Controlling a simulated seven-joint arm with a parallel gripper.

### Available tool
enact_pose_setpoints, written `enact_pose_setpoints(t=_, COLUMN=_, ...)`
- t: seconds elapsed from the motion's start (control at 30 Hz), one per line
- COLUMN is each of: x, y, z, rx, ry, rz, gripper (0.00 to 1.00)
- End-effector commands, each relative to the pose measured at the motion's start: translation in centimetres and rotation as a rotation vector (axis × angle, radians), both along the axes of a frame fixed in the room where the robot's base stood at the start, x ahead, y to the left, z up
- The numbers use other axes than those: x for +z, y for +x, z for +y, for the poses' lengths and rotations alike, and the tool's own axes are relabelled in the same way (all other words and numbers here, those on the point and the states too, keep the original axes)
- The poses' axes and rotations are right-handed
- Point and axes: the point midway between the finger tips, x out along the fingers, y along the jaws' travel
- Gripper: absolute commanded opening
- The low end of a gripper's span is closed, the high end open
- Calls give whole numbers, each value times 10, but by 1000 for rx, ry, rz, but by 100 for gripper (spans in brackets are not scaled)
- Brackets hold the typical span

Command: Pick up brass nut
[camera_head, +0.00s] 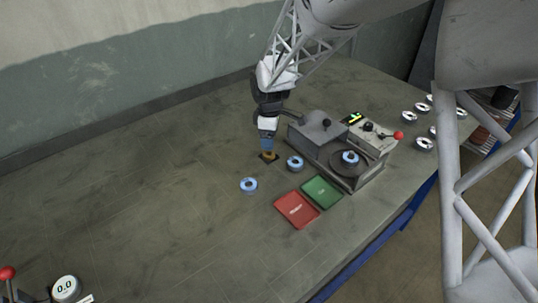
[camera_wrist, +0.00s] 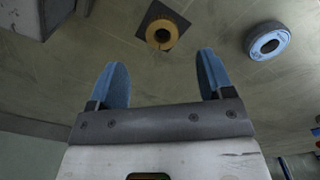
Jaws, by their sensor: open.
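The brass nut (camera_wrist: 161,35) is a yellow-brown ring with a dark centre, on a dark square pad (camera_wrist: 148,15) on the table. In the head view the nut (camera_head: 268,155) shows only in part, below my fingertips. My gripper (camera_wrist: 162,68) is open and empty, its two blue fingers spread apart. In the wrist view the nut lies beyond the fingertips, about midway between them. In the head view my gripper (camera_head: 267,147) points down just above the nut; the exact gap cannot be told.
A blue-white disc (camera_wrist: 268,44) lies right of the nut; another disc (camera_head: 249,184) lies nearer the front. A grey machine (camera_head: 318,131) with a disc on its round plate stands to the right. Red (camera_head: 297,210) and green (camera_head: 322,192) trays are in front.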

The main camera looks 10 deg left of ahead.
Motion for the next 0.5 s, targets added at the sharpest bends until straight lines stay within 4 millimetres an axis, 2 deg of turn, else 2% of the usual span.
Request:
enact_pose_setpoints(t=0.13, x=-10, y=0, z=0, rx=0, ry=-1, rz=2, gripper=74)
enact_pose_setpoints(t=0.5, x=-12, y=0, z=0, rx=0, ry=0, rz=1, gripper=74)
